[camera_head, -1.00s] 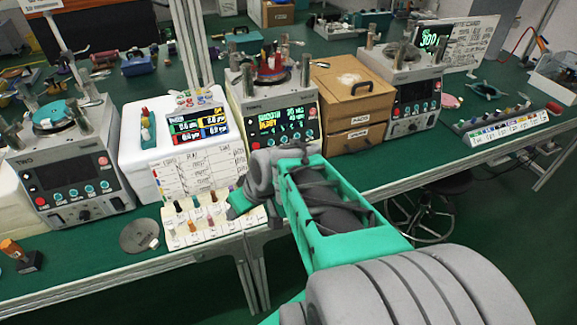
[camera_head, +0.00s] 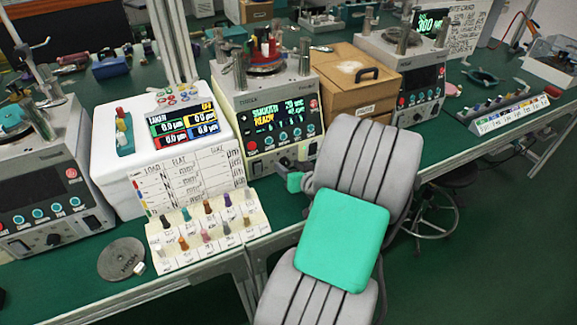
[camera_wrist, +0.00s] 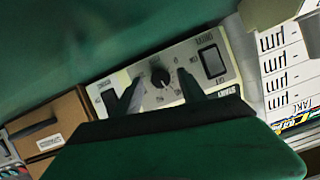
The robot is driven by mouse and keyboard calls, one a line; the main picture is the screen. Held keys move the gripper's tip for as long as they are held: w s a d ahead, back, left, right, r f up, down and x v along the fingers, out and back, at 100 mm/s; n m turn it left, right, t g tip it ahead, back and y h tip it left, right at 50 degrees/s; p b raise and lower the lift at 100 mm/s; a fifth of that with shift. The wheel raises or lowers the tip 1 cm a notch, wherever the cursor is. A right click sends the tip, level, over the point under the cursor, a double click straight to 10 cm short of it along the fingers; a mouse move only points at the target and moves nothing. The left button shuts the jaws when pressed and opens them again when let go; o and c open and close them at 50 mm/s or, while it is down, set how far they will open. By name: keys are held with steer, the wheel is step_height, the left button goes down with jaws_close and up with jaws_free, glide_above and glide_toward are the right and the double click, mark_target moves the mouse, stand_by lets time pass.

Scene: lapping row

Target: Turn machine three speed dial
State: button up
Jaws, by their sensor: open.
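Machine three (camera_head: 229,100) is a light grey lapping machine in the middle of the bench, its lit display facing me. In the wrist view its lower panel (camera_wrist: 110,82) shows upside down. It carries a round black speed dial (camera_wrist: 160,76) with a pale pointer mark, between two dark rocker switches. My gripper (camera_wrist: 159,79) is open, with one finger on each side of the dial. I cannot tell whether either finger touches it. In the head view my arm reaches to the panel's lower right and partly hides it.
A white box (camera_head: 105,160) with a sample rack (camera_head: 215,232) before it stands left of machine three. A wooden drawer box (camera_head: 335,78) stands close on its right. Other machines stand at far left and right. A round metal disc (camera_head: 121,259) lies near the front edge.

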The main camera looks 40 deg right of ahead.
steer(key=shift+w+f, duration=0.15)
steer(key=shift+w, duration=0.1)
steer(key=shift+c, duration=0.3)
jaws_close()
